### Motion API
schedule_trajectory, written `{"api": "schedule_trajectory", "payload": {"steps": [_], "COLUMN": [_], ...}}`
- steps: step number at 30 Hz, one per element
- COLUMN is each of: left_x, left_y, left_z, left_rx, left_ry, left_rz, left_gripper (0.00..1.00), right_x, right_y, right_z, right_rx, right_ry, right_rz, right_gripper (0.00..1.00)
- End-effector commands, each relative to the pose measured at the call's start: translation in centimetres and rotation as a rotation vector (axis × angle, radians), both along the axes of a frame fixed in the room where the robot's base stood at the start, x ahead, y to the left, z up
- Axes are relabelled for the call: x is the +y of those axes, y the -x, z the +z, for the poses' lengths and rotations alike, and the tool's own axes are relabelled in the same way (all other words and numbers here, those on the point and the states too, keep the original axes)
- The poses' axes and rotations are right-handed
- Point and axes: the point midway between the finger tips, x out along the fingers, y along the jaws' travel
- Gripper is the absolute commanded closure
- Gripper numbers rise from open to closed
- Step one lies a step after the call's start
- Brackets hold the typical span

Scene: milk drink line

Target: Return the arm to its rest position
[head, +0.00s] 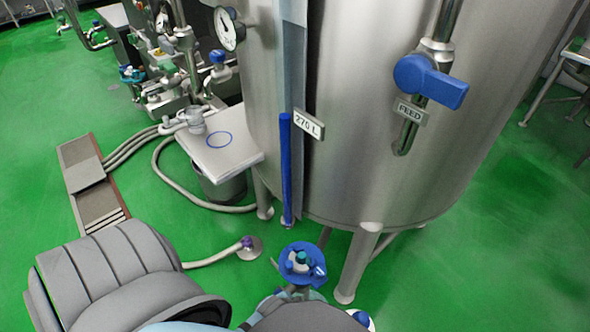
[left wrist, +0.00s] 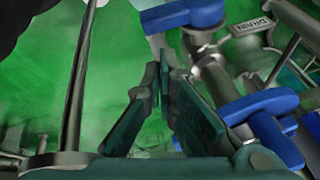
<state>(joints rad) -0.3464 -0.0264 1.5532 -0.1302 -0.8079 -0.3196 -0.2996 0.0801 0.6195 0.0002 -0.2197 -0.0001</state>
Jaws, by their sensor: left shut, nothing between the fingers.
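My left gripper (left wrist: 162,72) shows in the left wrist view. Its dark green fingers come together at the tips with nothing between them. Blue-handled valve parts (left wrist: 262,112) stand close to its right side, and I cannot tell whether they touch. A second blue part (left wrist: 182,14) is above and beyond the fingertips. In the head view my left arm fills the lower left, and I cannot make out the fingers there. My right gripper is in neither view.
A large steel tank (head: 390,130) with a blue feed valve (head: 432,80) dominates the head view. A blue fitting (head: 302,262) is low at its front. A small side table (head: 235,158) stands left of the tank. A pale hose (head: 212,258) lies on the green floor.

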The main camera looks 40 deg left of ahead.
Motion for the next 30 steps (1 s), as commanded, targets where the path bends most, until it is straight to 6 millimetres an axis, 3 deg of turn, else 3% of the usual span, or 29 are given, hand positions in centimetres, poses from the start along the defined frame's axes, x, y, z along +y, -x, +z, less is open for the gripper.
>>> {"api": "schedule_trajectory", "payload": {"steps": [3,6,14,17,20,24,27,30], "left_x": [0.0,0.0,0.0,0.0,0.3,2.1,3.7,4.7], "left_y": [0.0,0.0,0.0,0.6,3.3,11.3,17.2,20.7], "left_z": [2.4,3.4,3.7,2.6,-1.8,-9.4,-12.3,-13.3], "left_rx": [-0.002,-0.001,-0.001,0.013,0.07,0.178,0.236,0.265], "left_ry": [0.0,-0.001,-0.001,0.005,0.032,0.075,0.088,0.091], "left_rz": [0.001,0.0,0.0,0.008,0.048,0.177,0.276,0.337], "left_gripper": [1.0,1.0,1.0,1.0,1.0,1.0,1.0,1.0], "right_x": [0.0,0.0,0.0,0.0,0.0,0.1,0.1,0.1], "right_y": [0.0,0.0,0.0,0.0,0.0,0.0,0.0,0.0], "right_z": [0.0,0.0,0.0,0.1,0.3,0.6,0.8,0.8], "right_rx": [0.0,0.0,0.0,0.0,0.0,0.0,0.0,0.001], "right_ry": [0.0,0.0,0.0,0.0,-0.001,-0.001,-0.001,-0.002], "right_rz": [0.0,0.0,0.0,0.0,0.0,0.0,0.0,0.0], "right_gripper": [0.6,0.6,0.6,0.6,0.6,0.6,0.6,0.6]}}
